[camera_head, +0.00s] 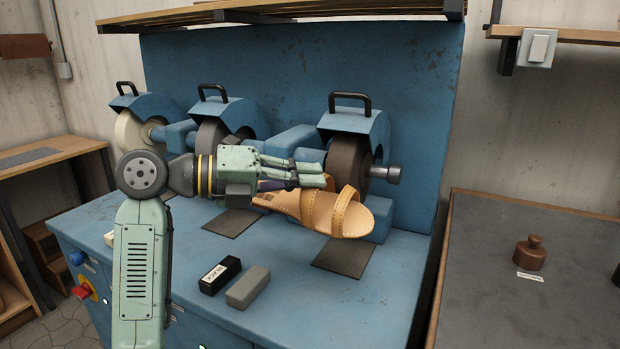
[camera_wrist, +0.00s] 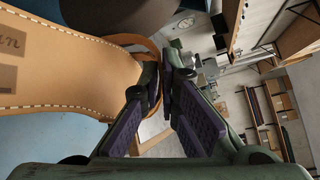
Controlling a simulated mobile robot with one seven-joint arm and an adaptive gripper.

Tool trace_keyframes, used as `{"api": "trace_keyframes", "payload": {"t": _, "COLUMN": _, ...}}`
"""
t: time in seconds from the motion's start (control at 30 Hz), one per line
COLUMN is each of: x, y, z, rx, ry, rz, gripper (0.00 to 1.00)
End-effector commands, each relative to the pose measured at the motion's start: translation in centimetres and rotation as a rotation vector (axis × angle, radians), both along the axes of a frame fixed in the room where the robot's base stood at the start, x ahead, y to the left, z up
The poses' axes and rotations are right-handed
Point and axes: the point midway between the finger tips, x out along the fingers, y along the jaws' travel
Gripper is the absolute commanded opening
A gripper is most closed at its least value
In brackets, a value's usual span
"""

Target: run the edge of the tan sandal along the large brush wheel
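The tan sandal (camera_head: 310,209) hangs in the air above the blue bench, in front of the right-hand wheel, toe to the right. My gripper (camera_head: 318,179) is at its upper side. In the wrist view my gripper's fingertips (camera_wrist: 166,72) close together on a strap of the sandal, whose sole (camera_wrist: 75,65) fills the left side. The large brush wheel looks to be the dark brown right-hand wheel (camera_head: 346,158), under a blue hood; its dark round side (camera_wrist: 125,14) shows at the wrist view's top. I cannot tell whether sandal and wheel touch; my fingers hide part of both.
A grey wheel (camera_head: 210,135) and a pale wheel (camera_head: 130,134) stand to the left. A black block (camera_head: 220,275) and a grey block (camera_head: 248,287) lie on the bench front. A dark mat (camera_head: 343,258) lies below the sandal. A brown weight (camera_head: 529,253) stands on the right table.

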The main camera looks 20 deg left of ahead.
Motion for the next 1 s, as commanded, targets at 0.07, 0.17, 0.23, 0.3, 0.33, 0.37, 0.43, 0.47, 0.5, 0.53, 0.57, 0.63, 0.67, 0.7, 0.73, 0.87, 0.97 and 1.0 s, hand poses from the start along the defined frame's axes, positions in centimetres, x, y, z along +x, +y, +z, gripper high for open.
{"api": "trace_keyframes", "payload": {"t": 0.07, "x": 0.0, "y": 0.3, "z": 0.1, "rx": 0.0, "ry": 0.0, "rz": 0.002, "gripper": 0.0}}
{"api": "trace_keyframes", "payload": {"t": 0.17, "x": 0.0, "y": 0.6, "z": 0.1, "rx": 0.0, "ry": 0.0, "rz": 0.001, "gripper": 0.0}}
{"api": "trace_keyframes", "payload": {"t": 0.23, "x": 0.0, "y": 0.7, "z": 0.0, "rx": 0.001, "ry": -0.001, "rz": 0.001, "gripper": 0.0}}
{"api": "trace_keyframes", "payload": {"t": 0.3, "x": 0.0, "y": 0.8, "z": 0.0, "rx": 0.001, "ry": -0.001, "rz": 0.001, "gripper": 0.0}}
{"api": "trace_keyframes", "payload": {"t": 0.33, "x": 0.0, "y": 0.8, "z": 0.0, "rx": 0.001, "ry": -0.001, "rz": 0.001, "gripper": 0.0}}
{"api": "trace_keyframes", "payload": {"t": 0.37, "x": 0.0, "y": 0.8, "z": 0.0, "rx": 0.001, "ry": -0.001, "rz": 0.001, "gripper": 0.0}}
{"api": "trace_keyframes", "payload": {"t": 0.43, "x": 0.0, "y": 0.8, "z": 0.0, "rx": 0.001, "ry": -0.001, "rz": 0.001, "gripper": 0.0}}
{"api": "trace_keyframes", "payload": {"t": 0.47, "x": 0.0, "y": 0.8, "z": 0.0, "rx": 0.001, "ry": -0.001, "rz": 0.001, "gripper": 0.0}}
{"api": "trace_keyframes", "payload": {"t": 0.5, "x": 0.0, "y": 0.8, "z": 0.0, "rx": 0.0, "ry": -0.001, "rz": 0.001, "gripper": 0.0}}
{"api": "trace_keyframes", "payload": {"t": 0.53, "x": 0.0, "y": 0.8, "z": 0.1, "rx": 0.0, "ry": -0.001, "rz": 0.001, "gripper": 0.0}}
{"api": "trace_keyframes", "payload": {"t": 0.57, "x": 0.0, "y": 0.8, "z": 0.1, "rx": 0.0, "ry": -0.001, "rz": 0.001, "gripper": 0.0}}
{"api": "trace_keyframes", "payload": {"t": 0.63, "x": 0.0, "y": 0.9, "z": 0.1, "rx": 0.0, "ry": -0.001, "rz": 0.001, "gripper": 0.0}}
{"api": "trace_keyframes", "payload": {"t": 0.67, "x": 0.0, "y": 0.9, "z": 0.1, "rx": 0.0, "ry": -0.001, "rz": 0.001, "gripper": 0.0}}
{"api": "trace_keyframes", "payload": {"t": 0.7, "x": 0.0, "y": 1.0, "z": 0.1, "rx": 0.0, "ry": -0.001, "rz": 0.001, "gripper": 0.0}}
{"api": "trace_keyframes", "payload": {"t": 0.73, "x": 0.0, "y": 1.0, "z": 0.1, "rx": 0.0, "ry": 0.0, "rz": 0.001, "gripper": 0.0}}
{"api": "trace_keyframes", "payload": {"t": 0.87, "x": 0.0, "y": 1.4, "z": 0.2, "rx": 0.0, "ry": 0.0, "rz": 0.002, "gripper": 0.0}}
{"api": "trace_keyframes", "payload": {"t": 0.97, "x": 0.1, "y": 1.7, "z": 0.2, "rx": 0.0, "ry": 0.0, "rz": 0.002, "gripper": 0.0}}
{"api": "trace_keyframes", "payload": {"t": 1.0, "x": 0.1, "y": 1.8, "z": 0.2, "rx": 0.0, "ry": 0.0, "rz": 0.002, "gripper": 0.0}}
